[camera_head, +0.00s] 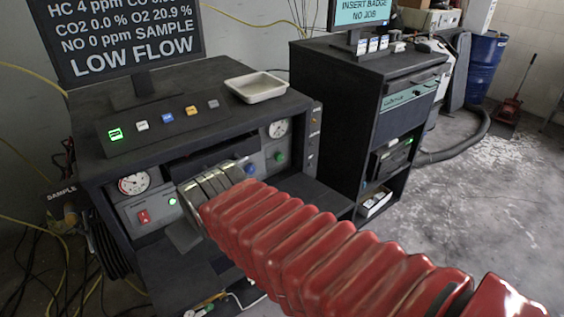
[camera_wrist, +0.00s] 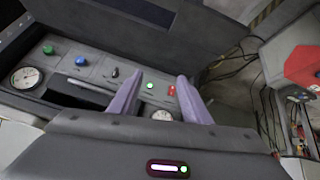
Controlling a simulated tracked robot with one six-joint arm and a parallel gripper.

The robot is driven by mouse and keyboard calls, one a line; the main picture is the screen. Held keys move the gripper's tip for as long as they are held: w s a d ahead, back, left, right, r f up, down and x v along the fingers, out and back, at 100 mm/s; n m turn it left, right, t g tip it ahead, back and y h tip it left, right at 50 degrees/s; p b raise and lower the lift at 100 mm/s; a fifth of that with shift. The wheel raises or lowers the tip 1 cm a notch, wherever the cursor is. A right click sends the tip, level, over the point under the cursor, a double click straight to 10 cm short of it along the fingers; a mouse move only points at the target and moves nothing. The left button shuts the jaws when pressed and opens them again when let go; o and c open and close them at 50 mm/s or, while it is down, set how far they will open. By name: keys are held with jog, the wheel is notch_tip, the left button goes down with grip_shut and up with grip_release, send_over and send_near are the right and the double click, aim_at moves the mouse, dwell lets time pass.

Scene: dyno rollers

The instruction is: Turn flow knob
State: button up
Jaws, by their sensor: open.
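The analyser cabinet's front panel carries several controls, with labels too small to read. In the wrist view, a small black knob (camera_wrist: 115,72) sits left of my gripper's fingers; it may be the flow knob, but I cannot tell for sure. A blue knob (camera_wrist: 80,61) and a green knob (camera_wrist: 48,49) are further left. A lit green lamp (camera_wrist: 150,85) and a red switch (camera_wrist: 172,90) show between the fingers. My gripper (camera_wrist: 157,92) is open and empty before the panel. In the head view, my gripper (camera_head: 214,186) hides the panel's middle. The monitor (camera_head: 125,35) reads LOW FLOW.
Gauges sit at the panel's left (camera_head: 134,183) and right (camera_head: 278,128). A white tray (camera_head: 257,87) and a button strip (camera_head: 168,122) lie on top. A second dark cabinet (camera_head: 345,110) stands to the right. Cables hang at the left. Open floor lies at the right.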

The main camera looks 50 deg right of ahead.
jog(key=w+d+f+n+t+h, duration=0.15)
jog(key=w+d, duration=0.25)
jog(key=d, duration=0.5)
jog(key=w+d+f+t+h, duration=0.1)
jog(key=w+d+f+h, duration=0.3)
jog(key=d, duration=0.6)
jog(key=s+d+f+t, duration=0.1)
jog(key=d, duration=0.4)
jog(key=s+d+f+n+t, duration=0.1)
jog(key=d+f, duration=0.1)
jog(key=d, duration=0.2)
jog(key=s+d+f+n+t+h, duration=0.1)
jog(key=d+f, duration=0.1)
jog(key=d, duration=0.3)
jog(key=shift+d+f, duration=0.25)
jog(key=shift+d, duration=0.05)
jog(key=shift+s+d+f+n, duration=0.1)
jog(key=shift+s+d+n, duration=0.15)
jog(key=shift+s+d, duration=0.15)
jog(key=shift+w, duration=0.1)
